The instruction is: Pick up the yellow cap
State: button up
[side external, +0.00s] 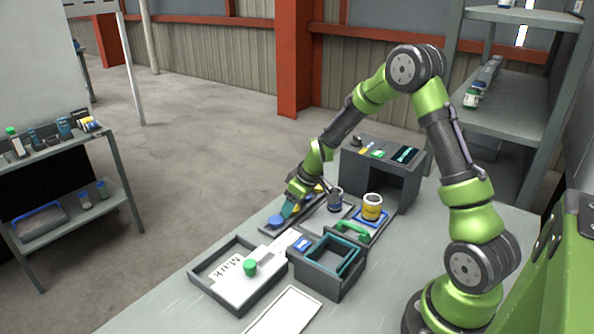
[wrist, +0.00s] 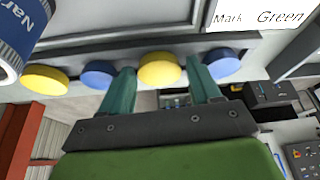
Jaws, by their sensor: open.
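Two yellow caps show in the wrist view. One yellow cap (wrist: 159,70) lies between the two teal fingers of my gripper (wrist: 162,77), with a little room on each side. The other yellow cap (wrist: 45,80) is at the far left of the same row. In the side view my gripper (side external: 290,208) is low over the dark cap tray (side external: 265,229) and hides part of the row. My gripper is open and holds nothing. A bit of yellow cap (side external: 320,188) shows just behind it.
Blue caps (wrist: 98,74) and (wrist: 228,65) flank the middle yellow cap closely. A blue labelled can (wrist: 14,40) is at the upper left.

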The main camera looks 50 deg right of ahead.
jog(key=c, duration=0.8)
jog(key=shift+r, duration=0.1)
